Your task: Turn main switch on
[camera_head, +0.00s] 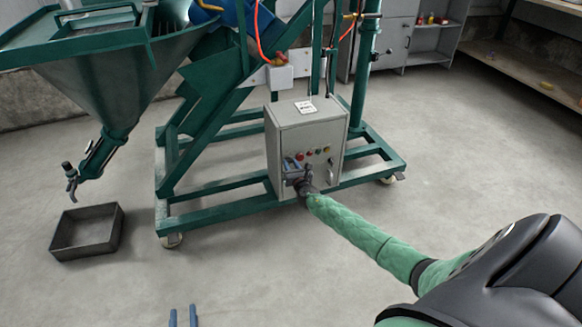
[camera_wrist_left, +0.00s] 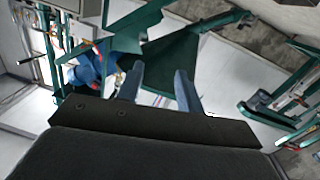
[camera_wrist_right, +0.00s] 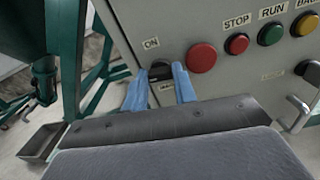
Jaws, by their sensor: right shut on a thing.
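The grey control box (camera_head: 305,125) stands on the green frame, its front panel facing me. In the right wrist view, the dark main switch (camera_wrist_right: 160,72) sits under an "ON" label, left of a large red button (camera_wrist_right: 201,57). My right gripper (camera_wrist_right: 161,80) has its two blue fingers on either side of the switch, shut on it; the lower label is partly hidden. In the head view my right gripper (camera_head: 292,166) is at the lower left of the panel. My left gripper (camera_head: 182,316) is open and empty at the bottom edge, its fingers apart in the left wrist view (camera_wrist_left: 161,82).
Red, yellow and green buttons and a metal handle (camera_wrist_right: 299,113) are right of the switch. A green hopper (camera_head: 115,85) hangs over a dark open tray (camera_head: 87,231) at left. The floor in front of the frame is clear.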

